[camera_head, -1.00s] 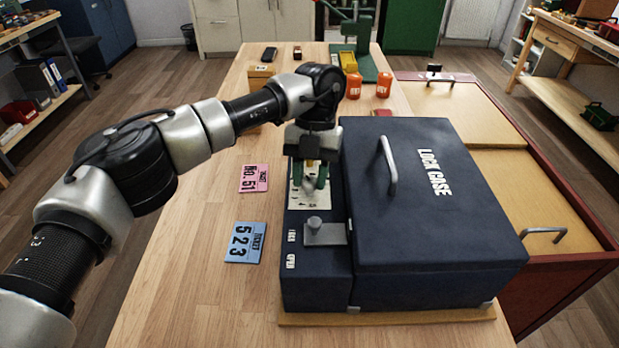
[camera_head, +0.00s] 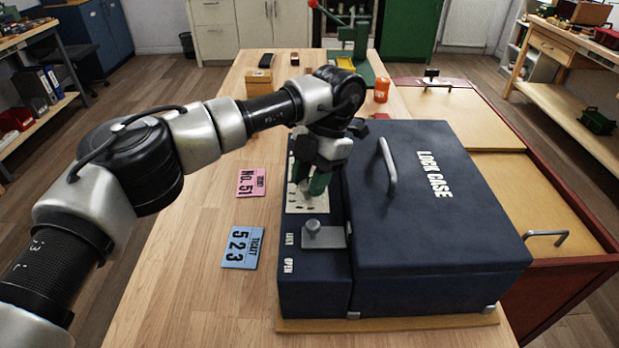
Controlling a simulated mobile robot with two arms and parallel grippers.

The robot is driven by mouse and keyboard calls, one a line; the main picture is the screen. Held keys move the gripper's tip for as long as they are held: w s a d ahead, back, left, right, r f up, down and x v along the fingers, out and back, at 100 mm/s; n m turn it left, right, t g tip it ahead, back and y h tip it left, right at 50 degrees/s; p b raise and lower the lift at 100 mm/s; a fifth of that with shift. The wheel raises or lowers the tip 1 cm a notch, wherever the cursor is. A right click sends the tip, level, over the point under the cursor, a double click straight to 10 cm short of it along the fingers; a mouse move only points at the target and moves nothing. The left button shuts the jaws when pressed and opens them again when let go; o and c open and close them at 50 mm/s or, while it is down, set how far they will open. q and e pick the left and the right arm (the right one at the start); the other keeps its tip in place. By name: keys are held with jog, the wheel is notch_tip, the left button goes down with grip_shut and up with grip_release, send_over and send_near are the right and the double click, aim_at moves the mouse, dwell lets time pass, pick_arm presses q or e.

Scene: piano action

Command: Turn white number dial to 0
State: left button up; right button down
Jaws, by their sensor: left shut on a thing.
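The dark blue lock case (camera_head: 440,215) stands on the wooden table. A pale panel (camera_head: 296,201) with dark marks lies on its narrow left section. My left gripper (camera_head: 314,188) reaches down onto this panel, its green-tipped fingers shut on the white number dial. The gripper hides nearly all of the dial, and I cannot read its number. A grey latch knob (camera_head: 322,235) sits nearer on the same section, beside a LOCK-like label and an OPEN label. My right gripper is not in view.
A pink ticket marked No. 51 (camera_head: 251,183) and a blue ticket marked 523 (camera_head: 242,247) lie left of the case. An orange container (camera_head: 382,91) and a green press (camera_head: 353,50) stand behind. The table's left side is mostly clear.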

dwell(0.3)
pick_arm(q)
jog(key=o, duration=0.9)
jog(key=p+v, duration=0.2)
jog(key=v, duration=0.9)
jog(key=shift+p, duration=0.3)
jog(key=shift+a+f, duration=0.1)
